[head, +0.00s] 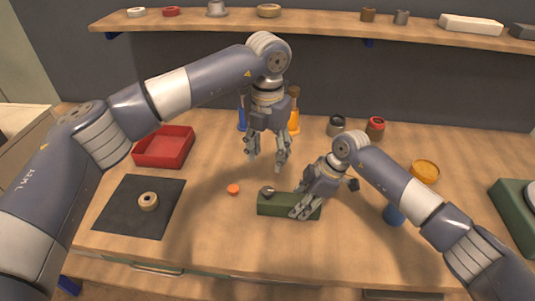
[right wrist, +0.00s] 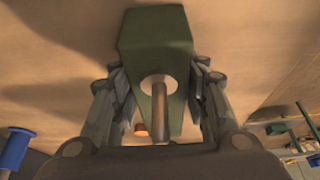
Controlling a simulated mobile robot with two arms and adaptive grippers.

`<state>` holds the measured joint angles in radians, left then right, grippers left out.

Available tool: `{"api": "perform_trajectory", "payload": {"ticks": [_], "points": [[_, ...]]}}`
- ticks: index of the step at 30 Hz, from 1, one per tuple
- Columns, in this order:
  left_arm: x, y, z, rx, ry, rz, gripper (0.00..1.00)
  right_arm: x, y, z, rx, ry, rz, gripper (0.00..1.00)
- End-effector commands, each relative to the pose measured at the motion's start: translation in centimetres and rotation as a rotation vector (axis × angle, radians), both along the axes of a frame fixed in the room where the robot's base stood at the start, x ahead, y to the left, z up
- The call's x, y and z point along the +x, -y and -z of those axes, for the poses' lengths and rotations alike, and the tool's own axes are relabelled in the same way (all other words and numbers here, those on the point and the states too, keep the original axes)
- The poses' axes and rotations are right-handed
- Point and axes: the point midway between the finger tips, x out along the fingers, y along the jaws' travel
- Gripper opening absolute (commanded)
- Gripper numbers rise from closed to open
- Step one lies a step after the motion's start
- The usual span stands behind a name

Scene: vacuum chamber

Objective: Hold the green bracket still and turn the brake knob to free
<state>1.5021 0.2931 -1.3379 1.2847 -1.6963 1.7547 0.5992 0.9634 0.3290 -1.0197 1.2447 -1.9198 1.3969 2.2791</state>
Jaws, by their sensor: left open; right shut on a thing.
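The green bracket (head: 275,208) is a long block lying on the workbench, in the lower middle of the head view. A small dark grey knob (head: 267,192) shows at its left end. My right gripper (head: 306,207) is shut on the bracket's right part. In the right wrist view the bracket (right wrist: 155,32) sits between the fingers, and a brownish rod (right wrist: 160,98) stands out from a pale round spot on it. My left gripper (head: 266,165) is open and empty, above and behind the knob, apart from it. The knob's setting is too small to read.
An orange disc (head: 233,189) lies left of the bracket. A black mat (head: 120,210) with a tan ring (head: 148,201) and a red tray (head: 163,148) are further left. A blue cylinder (head: 394,214) stands right, near my right arm. A shelf (head: 330,24) runs along the back.

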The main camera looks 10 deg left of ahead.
Motion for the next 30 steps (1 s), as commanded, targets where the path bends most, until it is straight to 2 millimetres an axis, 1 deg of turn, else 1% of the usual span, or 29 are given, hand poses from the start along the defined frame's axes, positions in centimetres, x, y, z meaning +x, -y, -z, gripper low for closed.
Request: {"api": "perform_trajectory", "payload": {"ticks": [2,3,6,16,19,23,30], "points": [[0.0,0.0,0.0,0.0,0.0,0.0,0.5,-0.1,0.1,0.2,-0.003,-0.004,-0.001,0.19],[0.0,0.0,0.0,0.0,0.0,0.0,0.5,-0.1,0.1,0.2,-0.003,-0.004,-0.001,0.44],[0.0,0.0,0.0,0.0,0.0,0.0,0.5,-0.1,0.0,0.2,-0.003,-0.004,-0.001,0.65],[0.0,0.0,0.0,0.0,0.0,0.0,0.5,0.0,0.0,0.0,-0.001,-0.001,0.0,0.65],[0.0,0.0,0.0,0.0,0.0,0.0,0.5,0.1,0.3,-0.6,0.0,0.002,0.001,0.65],[0.0,0.0,0.0,0.0,0.0,0.0,0.5,0.1,1.0,-2.4,0.0,0.003,0.001,0.65],[0.0,0.0,0.0,0.0,0.0,0.0,0.5,0.1,3.1,-7.2,-0.001,0.002,0.002,0.65]]}}
